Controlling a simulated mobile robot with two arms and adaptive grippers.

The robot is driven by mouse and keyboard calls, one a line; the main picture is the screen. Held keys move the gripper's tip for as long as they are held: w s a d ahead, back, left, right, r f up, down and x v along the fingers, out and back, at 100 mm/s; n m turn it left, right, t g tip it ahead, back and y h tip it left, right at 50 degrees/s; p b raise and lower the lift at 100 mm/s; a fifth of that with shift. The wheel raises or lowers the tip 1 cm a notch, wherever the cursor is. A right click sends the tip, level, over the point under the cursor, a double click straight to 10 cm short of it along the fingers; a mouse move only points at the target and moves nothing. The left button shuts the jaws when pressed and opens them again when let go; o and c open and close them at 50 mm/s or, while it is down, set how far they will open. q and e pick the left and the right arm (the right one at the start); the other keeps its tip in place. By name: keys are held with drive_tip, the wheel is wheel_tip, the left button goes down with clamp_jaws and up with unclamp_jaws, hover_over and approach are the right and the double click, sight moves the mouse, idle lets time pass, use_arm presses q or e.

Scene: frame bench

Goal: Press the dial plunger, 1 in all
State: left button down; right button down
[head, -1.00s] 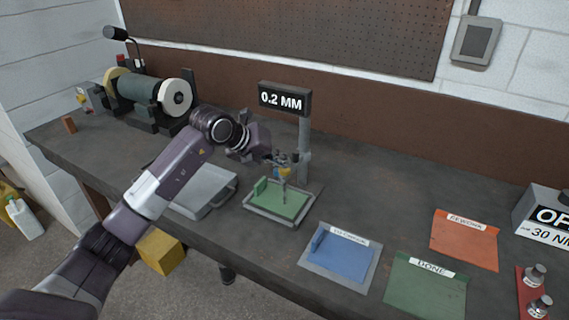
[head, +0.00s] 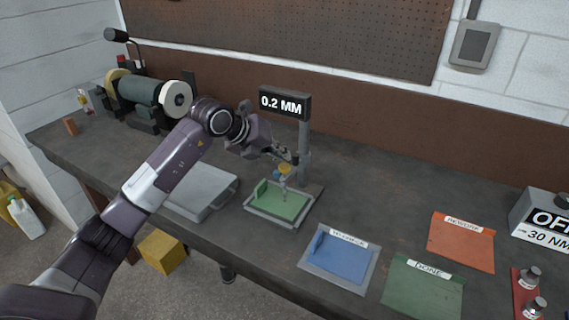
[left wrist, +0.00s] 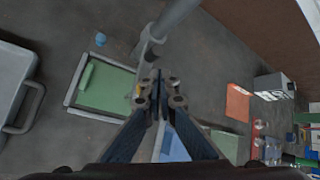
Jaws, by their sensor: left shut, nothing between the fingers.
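The dial plunger (head: 285,173) is a small gauge with a yellow top, held by the grey post (head: 304,152) above a green plate in a grey-rimmed fixture (head: 278,222). A black display (head: 284,103) on the post reads 0.2 MM. My left gripper (head: 289,158) is shut and empty, just above the dial and close to the post. In the left wrist view its fingers (left wrist: 157,84) point toward the post (left wrist: 180,18), beside the green plate (left wrist: 104,88). The dial is not clear in that view. My right gripper is not in view.
A grey lidded case (head: 200,190) lies left of the fixture. A bench grinder (head: 150,95) stands at the back left. Blue (head: 341,258), green (head: 424,288) and orange (head: 463,242) mats lie to the right. The bench behind them is clear.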

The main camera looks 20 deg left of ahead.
use_arm(q)
drive_tip(key=shift+r, duration=0.1)
drive_tip(key=shift+r+p, duration=1.65)
drive_tip(key=shift+r, duration=0.75)
